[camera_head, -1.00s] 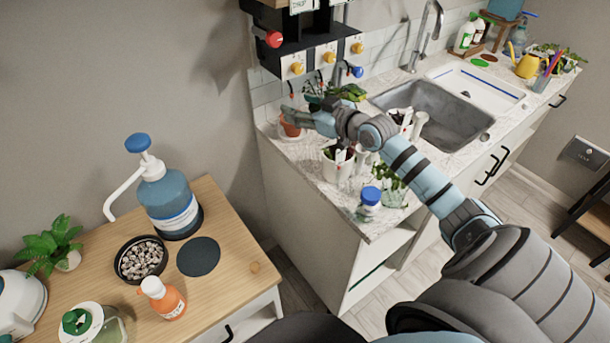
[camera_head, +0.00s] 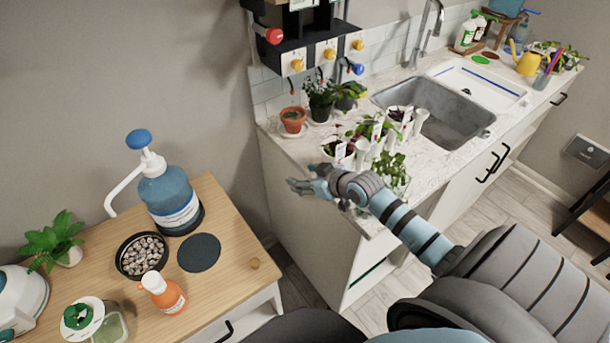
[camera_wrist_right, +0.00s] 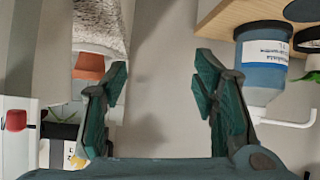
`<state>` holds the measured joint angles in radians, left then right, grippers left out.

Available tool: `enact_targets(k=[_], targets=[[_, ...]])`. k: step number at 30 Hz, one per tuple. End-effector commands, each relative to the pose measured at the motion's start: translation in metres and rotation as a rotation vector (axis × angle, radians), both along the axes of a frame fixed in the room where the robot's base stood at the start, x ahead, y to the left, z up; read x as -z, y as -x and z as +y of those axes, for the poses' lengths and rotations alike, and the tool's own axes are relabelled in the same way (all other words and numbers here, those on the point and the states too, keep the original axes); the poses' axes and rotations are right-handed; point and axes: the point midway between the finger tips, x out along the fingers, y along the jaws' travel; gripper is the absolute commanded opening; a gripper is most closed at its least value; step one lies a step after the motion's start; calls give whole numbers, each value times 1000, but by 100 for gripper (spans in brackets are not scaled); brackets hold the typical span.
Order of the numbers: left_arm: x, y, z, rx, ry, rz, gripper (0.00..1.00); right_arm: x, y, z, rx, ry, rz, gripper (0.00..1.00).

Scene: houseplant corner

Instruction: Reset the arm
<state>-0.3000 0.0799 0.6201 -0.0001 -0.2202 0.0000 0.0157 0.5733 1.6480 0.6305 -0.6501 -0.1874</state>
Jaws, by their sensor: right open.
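My right gripper (camera_head: 306,186) is in front of the near left corner of the marble counter in the head view. It is empty. In the right wrist view its two fingers (camera_wrist_right: 160,95) stand wide apart with only grey wall and cabinet surfaces between them. The right arm reaches in from the lower right and hides part of the counter's front edge. My left gripper is not in view.
The marble counter (camera_head: 440,165) holds a terracotta pot (camera_head: 293,121), several potted plants and a sink (camera_head: 440,112). A wooden cabinet top (camera_head: 225,215) at left carries a blue pump bottle (camera_head: 170,195), a pebble bowl (camera_head: 142,256) and an orange bottle (camera_head: 163,292). A gap separates both.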

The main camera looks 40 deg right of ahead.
Motion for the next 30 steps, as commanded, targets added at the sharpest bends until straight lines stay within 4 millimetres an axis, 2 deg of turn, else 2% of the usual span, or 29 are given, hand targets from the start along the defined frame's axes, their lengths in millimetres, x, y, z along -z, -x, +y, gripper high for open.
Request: enact_targets(k=[10,14,17,21,25,30], targets=[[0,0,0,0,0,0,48,0,0,0,-1,-1,0,54],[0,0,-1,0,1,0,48,14,17,19,-24,1,53,54],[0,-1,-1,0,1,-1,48,37,54,51,-54,10,153,54],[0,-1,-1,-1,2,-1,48,60,120,90,-64,33,313,54],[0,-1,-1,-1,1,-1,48,65,178,109,-26,51,440,54],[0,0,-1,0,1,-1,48,59,248,118,67,64,587,54]])
